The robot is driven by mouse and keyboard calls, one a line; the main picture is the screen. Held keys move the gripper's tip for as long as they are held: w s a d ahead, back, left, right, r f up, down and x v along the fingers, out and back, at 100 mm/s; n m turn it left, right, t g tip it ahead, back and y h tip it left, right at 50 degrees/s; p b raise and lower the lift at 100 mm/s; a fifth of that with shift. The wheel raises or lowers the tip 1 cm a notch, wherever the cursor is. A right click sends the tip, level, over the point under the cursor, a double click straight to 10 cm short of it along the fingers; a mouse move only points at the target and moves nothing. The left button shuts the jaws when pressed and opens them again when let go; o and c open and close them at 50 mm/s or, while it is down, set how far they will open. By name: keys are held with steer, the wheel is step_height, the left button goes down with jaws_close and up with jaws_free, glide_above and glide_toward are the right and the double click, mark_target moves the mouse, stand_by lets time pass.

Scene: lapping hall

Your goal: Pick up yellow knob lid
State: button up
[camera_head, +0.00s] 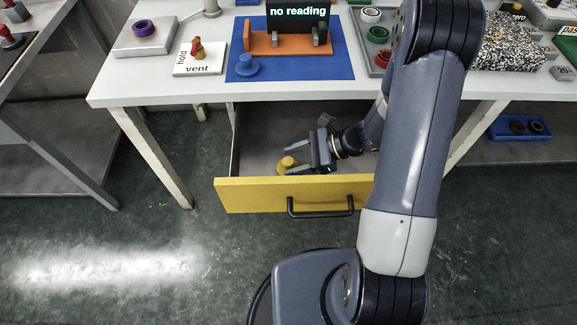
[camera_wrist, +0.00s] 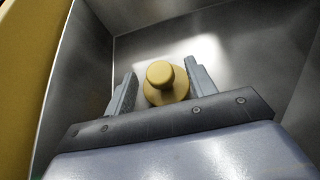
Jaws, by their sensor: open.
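The yellow knob lid (camera_head: 287,164) lies inside the open drawer under the table, near the drawer's left front corner. It is a round disc with a knob on top. In the wrist view the lid (camera_wrist: 166,84) sits between the two fingers of my gripper (camera_wrist: 163,88), with its knob toward the camera. My gripper (camera_head: 292,160) is open, one finger on each side of the lid. I cannot tell whether a finger touches it. The drawer (camera_head: 260,196) has a yellow front, a black handle and a bare grey metal floor.
The drawer's walls stand close around my gripper. Above, the white table (camera_head: 140,92) holds a blue mat (camera_head: 335,68) with a blue knob lid (camera_head: 247,66), an orange stand (camera_head: 262,43), a "hold vent" plate (camera_head: 199,68) and a grey block with a purple ring (camera_head: 144,29).

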steer(key=shift+x, duration=1.05)
jaws_close()
